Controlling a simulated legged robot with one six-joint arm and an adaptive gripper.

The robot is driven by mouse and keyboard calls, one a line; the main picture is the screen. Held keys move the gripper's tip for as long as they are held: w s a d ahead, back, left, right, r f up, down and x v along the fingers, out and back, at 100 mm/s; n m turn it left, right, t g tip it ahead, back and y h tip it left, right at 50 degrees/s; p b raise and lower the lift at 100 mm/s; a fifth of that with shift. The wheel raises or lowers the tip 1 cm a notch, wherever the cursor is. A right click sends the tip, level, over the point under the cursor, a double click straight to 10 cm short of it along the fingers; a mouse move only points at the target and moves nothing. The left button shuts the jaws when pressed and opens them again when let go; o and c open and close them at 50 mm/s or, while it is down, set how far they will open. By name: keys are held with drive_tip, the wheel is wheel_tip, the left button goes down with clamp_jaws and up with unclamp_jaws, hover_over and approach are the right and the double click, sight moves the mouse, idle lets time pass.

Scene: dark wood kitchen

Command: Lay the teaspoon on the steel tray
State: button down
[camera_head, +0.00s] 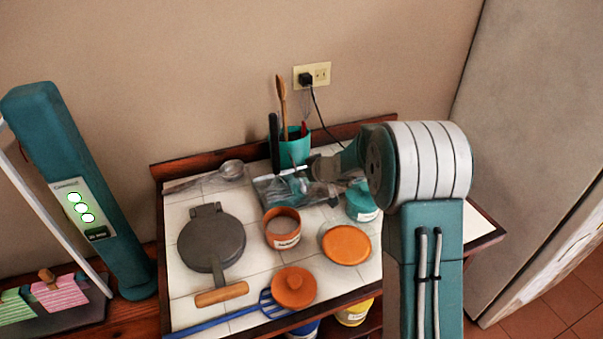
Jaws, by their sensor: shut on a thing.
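The steel tray (263,193) is a shiny grey piece on the white tiled top, in front of the teal utensil cup, and it reflects its surroundings. My gripper (318,187) reaches in from the right, low over the tray's right part. Its fingers are small and dark here and blend with the reflections. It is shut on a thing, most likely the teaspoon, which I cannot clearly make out. A silver long-handled spoon or ladle (231,170) lies left of the tray, apart from my gripper.
A teal cup (291,150) with utensils stands behind the tray. A dark round press (211,243), an orange pot (282,229), orange lids (346,244), a teal jar (361,203) and a blue slotted turner (268,302) crowd the front.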

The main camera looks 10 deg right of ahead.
drive_tip(key=shift+a, duration=0.1)
drive_tip(key=c, duration=0.8)
unclamp_jaws()
drive_tip(key=shift+o, duration=0.2)
drive_tip(key=v, duration=1.2)
drive_tip(key=s+a+r+m+g, duration=0.1)
drive_tip(key=s+a+r+g, duration=0.2)
drive_tip(key=s, duration=0.4)
drive_tip(key=s+a+r, duration=0.3)
drive_tip(key=s+r, duration=0.1)
drive_tip(key=s, duration=0.4)
drive_tip(key=s+d+m+h, duration=0.2)
drive_tip(key=s+m+h, duration=0.1)
drive_tip(key=s, duration=0.5)
drive_tip(key=s+d+r+m+h, duration=0.1)
drive_tip(key=s+m+h, duration=0.1)
drive_tip(key=s, duration=0.7)
drive_tip(key=shift+s+d+m+h, duration=0.25)
drive_tip(key=shift+d+m+h, duration=0.15)
drive_tip(key=shift+h, duration=0.1)
